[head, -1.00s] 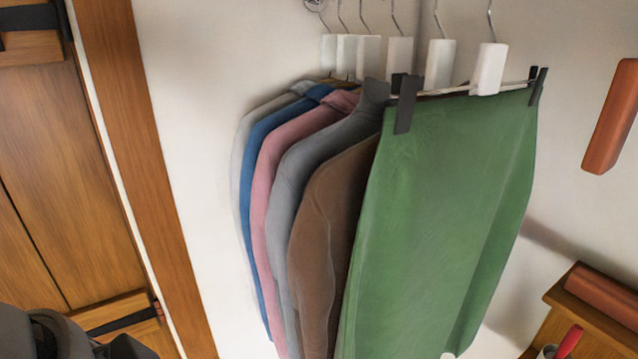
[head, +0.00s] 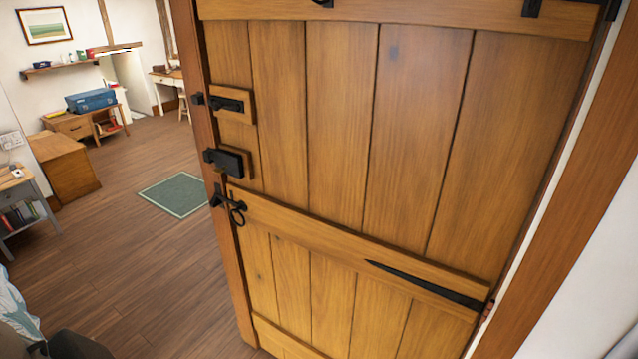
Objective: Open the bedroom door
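The bedroom door (head: 412,150) fills the middle and right of the head view. It is made of upright wooden planks with cross boards. Black latch hardware sits near its left edge: an upper bolt (head: 226,103), a box lock (head: 228,160) and a ring handle (head: 237,212) below. A long black strap hinge (head: 425,284) runs to its right edge. A wooden post or edge strip (head: 222,215) stands along its left side; I cannot tell whether the door is ajar. Dark parts of my own arm show at the bottom left, but neither gripper's fingers are in view.
Wooden floor (head: 130,225) lies open to the left, with a green mat (head: 181,195) on it. A grey side table (head: 22,205), a wooden cabinet (head: 65,168) and a desk with a blue case (head: 92,100) stand along the far left. White wall is at right.

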